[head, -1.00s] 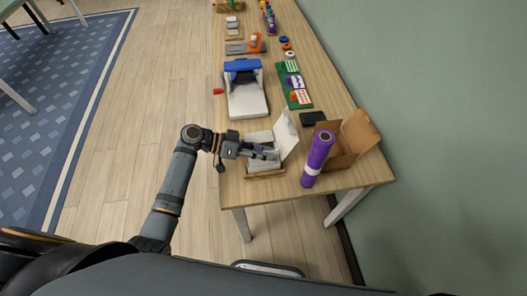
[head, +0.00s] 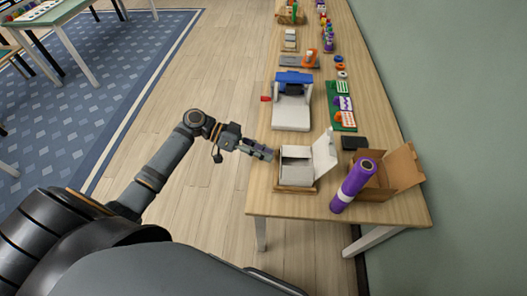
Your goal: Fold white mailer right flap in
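The white mailer (head: 296,180) is an open box on a thin wooden board near the table's front end. Its right flap (head: 325,154) stands up from the right side and leans a little outward. Pale grey surfaces show inside the box; I cannot tell which are folded flaps. My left gripper (head: 266,153) is at the box's upper left, over the table's left edge, apart from the right flap. It looks empty, but its fingers are too small to tell open from shut. My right gripper is not in view.
A purple roll (head: 353,184) stands tilted close to the mailer's right, in front of an open brown carton (head: 385,178). A black block (head: 354,143) lies behind the flap. A white and blue machine (head: 291,108) stands farther back. The table's front left corner is clear.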

